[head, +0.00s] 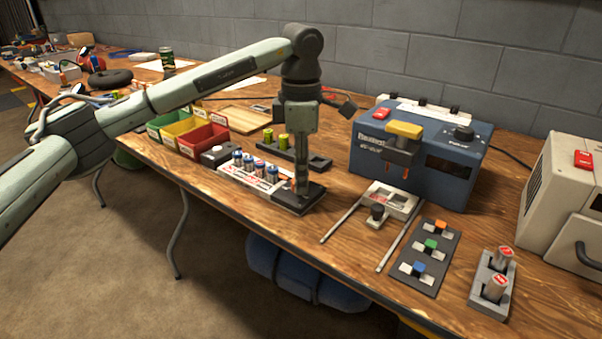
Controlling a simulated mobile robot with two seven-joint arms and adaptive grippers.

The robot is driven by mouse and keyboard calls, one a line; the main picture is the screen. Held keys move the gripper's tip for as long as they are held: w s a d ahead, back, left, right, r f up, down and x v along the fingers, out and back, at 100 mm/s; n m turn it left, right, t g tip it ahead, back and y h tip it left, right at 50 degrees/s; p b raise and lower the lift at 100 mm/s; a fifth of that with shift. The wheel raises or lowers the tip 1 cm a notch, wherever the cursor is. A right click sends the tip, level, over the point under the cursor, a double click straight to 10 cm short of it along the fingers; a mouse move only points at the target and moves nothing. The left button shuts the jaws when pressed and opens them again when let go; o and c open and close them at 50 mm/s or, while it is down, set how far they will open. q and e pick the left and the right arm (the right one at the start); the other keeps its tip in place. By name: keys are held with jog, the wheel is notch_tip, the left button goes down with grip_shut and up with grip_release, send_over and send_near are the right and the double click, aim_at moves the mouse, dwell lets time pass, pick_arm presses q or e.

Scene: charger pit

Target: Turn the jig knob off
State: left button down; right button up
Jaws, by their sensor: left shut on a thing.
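My left gripper (302,188) points straight down at the dark right end (292,207) of the battery jig (248,184). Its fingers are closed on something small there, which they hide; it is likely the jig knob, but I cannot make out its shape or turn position. The jig has a white and red face, and several blue-and-white batteries (259,170) stand upright in it. My right gripper is not in view.
Green, yellow and red bins (203,140) stand left of the jig. A blue powered box (440,160) with a yellow-handled clamp stands at the right.

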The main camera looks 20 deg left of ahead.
pick_arm(q)
jog(key=n, duration=0.5)
jog(key=shift+w+n, duration=0.1)
jog(key=shift+n, duration=1.2)
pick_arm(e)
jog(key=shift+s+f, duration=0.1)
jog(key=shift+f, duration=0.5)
pick_arm(q)
jog(key=shift+n, duration=0.3)
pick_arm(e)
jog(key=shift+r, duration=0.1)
pick_arm(q)
jog(key=c, duration=1.2)
grip_release()
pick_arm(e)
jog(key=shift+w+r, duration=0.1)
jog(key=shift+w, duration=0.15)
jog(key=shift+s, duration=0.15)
pick_arm(q)
jog(key=shift+r, duration=0.35)
notch_tip(320, 180, up, 11)
jog(key=shift+r, duration=0.2)
